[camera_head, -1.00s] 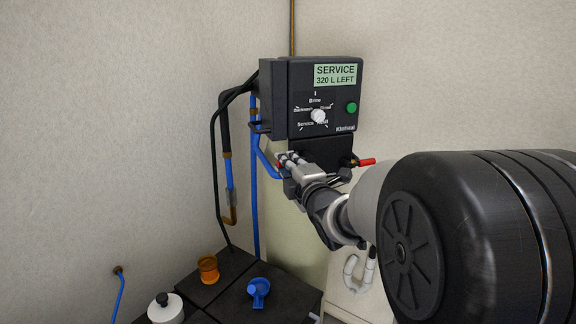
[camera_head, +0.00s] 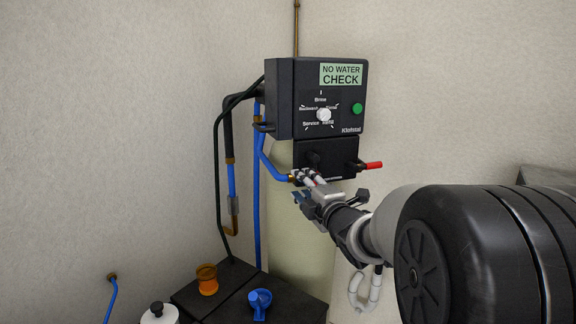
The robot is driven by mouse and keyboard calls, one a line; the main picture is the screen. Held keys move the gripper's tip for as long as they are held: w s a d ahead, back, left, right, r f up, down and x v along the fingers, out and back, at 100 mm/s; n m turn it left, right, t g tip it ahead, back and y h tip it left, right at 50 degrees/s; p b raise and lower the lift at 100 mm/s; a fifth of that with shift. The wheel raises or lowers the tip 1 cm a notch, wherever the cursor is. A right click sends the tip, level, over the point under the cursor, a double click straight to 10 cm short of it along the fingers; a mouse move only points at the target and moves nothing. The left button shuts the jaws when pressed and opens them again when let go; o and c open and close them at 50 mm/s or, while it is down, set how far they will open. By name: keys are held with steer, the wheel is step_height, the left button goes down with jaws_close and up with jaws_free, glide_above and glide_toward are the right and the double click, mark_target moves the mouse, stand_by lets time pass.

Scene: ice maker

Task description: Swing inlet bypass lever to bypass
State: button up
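The dark control unit (camera_head: 309,130) on the wall shows "NO WATER CHECK" on its green display (camera_head: 341,75). Below it is a black valve block (camera_head: 342,158) with a red-handled lever (camera_head: 373,165) sticking out to the right. My gripper (camera_head: 307,178) is at the lower left of this block, by the end of the blue pipe (camera_head: 270,165). A little red shows between or beside its fingers, too small to identify. A small blue part (camera_head: 297,197) shows just below the fingers. My gripper hides much of this corner, and its grip cannot be made out.
A white dial (camera_head: 323,115) and a green button (camera_head: 357,109) are on the unit's front. Pipes run down the left. An orange cup (camera_head: 207,279), a blue part (camera_head: 259,300) and a white round container (camera_head: 159,313) are on or beside the dark surface (camera_head: 240,292) below.

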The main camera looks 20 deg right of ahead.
steer(key=shift+s+d+r, duration=0.15)
steer(key=shift+d, duration=0.45)
steer(key=s+b, duration=0.1)
steer(key=s, duration=0.5)
steer(key=shift+s+b, duration=0.35)
steer(key=shift+b, duration=0.05)
steer(key=s+a+f+m+g, duration=0.4)
steer(key=s+a+f+m, duration=0.1)
steer(key=s, duration=0.5)
steer(key=s+a+f+m+g, duration=0.5)
steer(key=s+a+f+m, duration=0.1)
steer(key=s, duration=0.5)
steer(key=s+a+f+m+g, duration=0.4)
steer(key=s+m, duration=0.3)
steer(key=s, duration=0.3)
steer(key=shift+s+a+f, duration=0.2)
steer(key=shift+a+f, duration=0.5)
steer(key=shift+f, duration=0.15)
